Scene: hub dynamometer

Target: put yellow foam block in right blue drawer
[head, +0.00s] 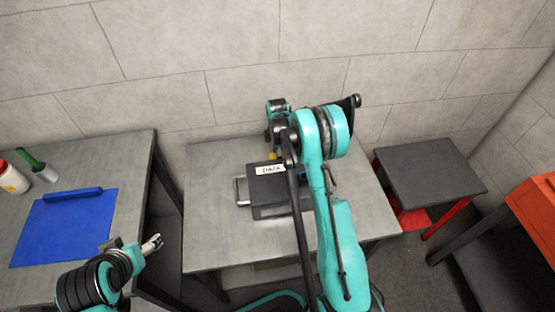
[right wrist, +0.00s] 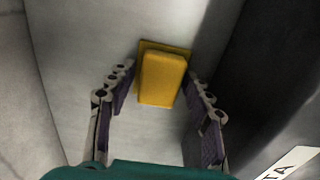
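The yellow foam block (right wrist: 163,78) lies on the grey table in the right wrist view, with a flat yellow face behind it. In the head view only a small yellow bit (head: 272,155) shows beyond the dark box. My right gripper (right wrist: 157,74) is open, one finger on each side of the block, with gaps at both sides; in the head view its fingers are hidden by my arm. My left gripper (head: 153,242) is empty over the left table's right edge; its finger opening is unclear. A flat blue panel with a raised blue bar (head: 65,228) lies on the left table; I cannot tell whether it is a drawer.
A dark box (head: 268,187) with a DATA label and silver handle stands on the middle table (head: 210,225), close to the block. A white bottle (head: 12,178) and green-handled tool (head: 32,162) are on the left table. A grey stool (head: 428,172) stands right.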

